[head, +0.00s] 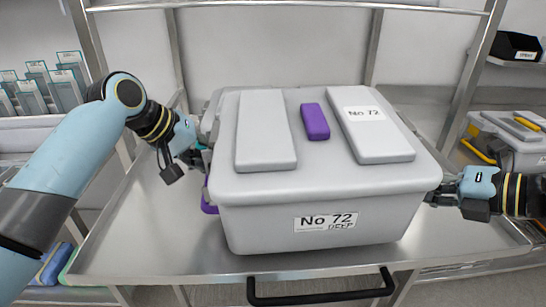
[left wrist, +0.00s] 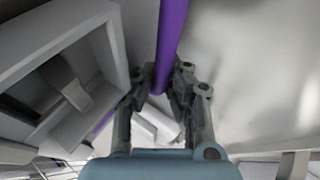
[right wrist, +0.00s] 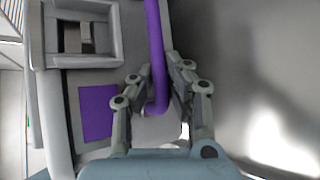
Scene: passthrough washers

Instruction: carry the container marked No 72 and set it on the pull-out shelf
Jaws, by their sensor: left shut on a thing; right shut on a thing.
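The grey lidded container marked No 72 (head: 270,215) is over the metal pull-out shelf (head: 150,235), which has a black front handle (head: 320,297). Whether the container's base touches the shelf I cannot tell. My left gripper (head: 203,160) is at its left side, and in the left wrist view its fingers (left wrist: 163,95) are shut on a purple handle bar (left wrist: 171,35). My right gripper (head: 435,195) is at its right side. In the right wrist view its fingers (right wrist: 160,90) are shut on another purple bar (right wrist: 153,35). The container looks about level.
Metal frame posts (head: 465,75) and a top rail (head: 290,4) surround the shelf. Another grey container with yellow parts (head: 505,140) stands at the right. A black bin (head: 515,46) is above it. Teal-edged packets (head: 40,85) stand at the left.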

